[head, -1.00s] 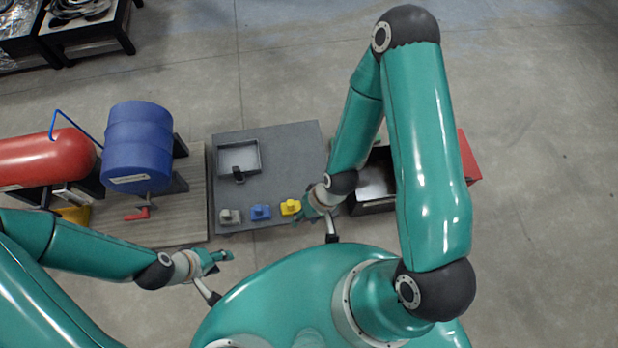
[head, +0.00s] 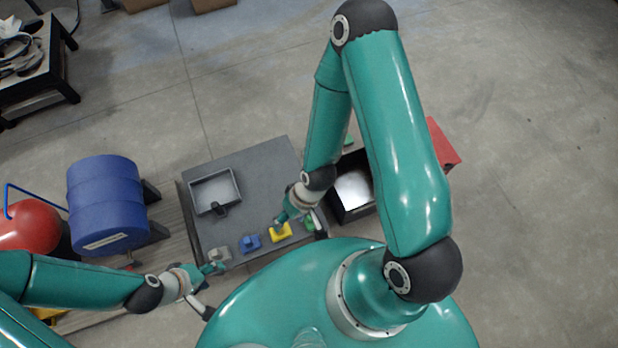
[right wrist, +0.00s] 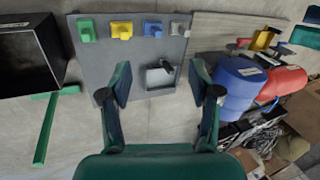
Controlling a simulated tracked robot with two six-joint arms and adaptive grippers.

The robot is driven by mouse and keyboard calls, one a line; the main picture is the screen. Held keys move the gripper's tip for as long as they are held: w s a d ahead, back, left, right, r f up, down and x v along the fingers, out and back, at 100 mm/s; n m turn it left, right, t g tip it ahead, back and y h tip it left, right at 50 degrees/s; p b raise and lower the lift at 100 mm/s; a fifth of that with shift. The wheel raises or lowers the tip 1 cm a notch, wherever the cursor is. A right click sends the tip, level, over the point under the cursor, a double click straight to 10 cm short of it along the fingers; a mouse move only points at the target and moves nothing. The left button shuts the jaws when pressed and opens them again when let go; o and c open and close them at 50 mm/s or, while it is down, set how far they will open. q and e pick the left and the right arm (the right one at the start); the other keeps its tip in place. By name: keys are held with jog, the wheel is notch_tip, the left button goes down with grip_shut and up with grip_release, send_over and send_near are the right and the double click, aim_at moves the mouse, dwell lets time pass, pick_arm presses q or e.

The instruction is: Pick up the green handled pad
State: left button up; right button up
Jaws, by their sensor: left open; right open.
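The green handled pad (head: 310,224) sits at the right end of a row of pads on the grey table (head: 262,165), partly hidden by my right arm. In the right wrist view, the green pad (right wrist: 86,31) is at the table's upper left corner. My right gripper (head: 281,219) is open and appears over the yellow pad (head: 281,233), left of the green one. In the right wrist view, its spread fingers (right wrist: 161,85) have nothing between them. My left gripper (head: 217,268) is open near the grey pad (head: 220,255), at the table's front left corner.
A blue pad (head: 250,243) lies between the grey and yellow pads. A grey tray (head: 232,207) lies farther back. A green bar (right wrist: 45,130) shows beside the box.

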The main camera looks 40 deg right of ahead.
notch_tip(320, 180, down, 12)
jog(key=n+g+b, duration=0.1)
jog(key=n+b, duration=1)
jog(key=n, duration=0.1)
jog(key=n+h+b, duration=0.4)
jog(key=n+b, duration=1.2)
jog(key=n, duration=0.6)
send_over(310, 217)
jog(key=d, duration=0.1)
notch_tip(310, 217, down, 17)
jog(key=shift+n, duration=0.3)
jog(key=f+b, duration=0.1)
jog(key=f, duration=0.2)
jog(key=f+b, duration=0.2)
jog(key=f, duration=0.2)
jog(key=f+b, duration=0.2)
jog(key=f, duration=0.1)
jog(key=shift+w+f, duration=0.15)
jog(key=shift+w, duration=0.1)
jog(key=shift+w+a+f+b, duration=0.1)
jog(key=shift+f+b, duration=0.8)
jog(key=shift+f, duration=0.65)
jog(key=shift+w+a+f+b, duration=0.1)
jog(key=shift+f+b, duration=0.75)
jog(key=shift+f, duration=0.65)
jog(key=shift+r, duration=0.1)
grip_shut()
notch_tip(310, 217, up, 20)
jog(key=p, duration=1)
jog(key=shift+p, duration=0.3)
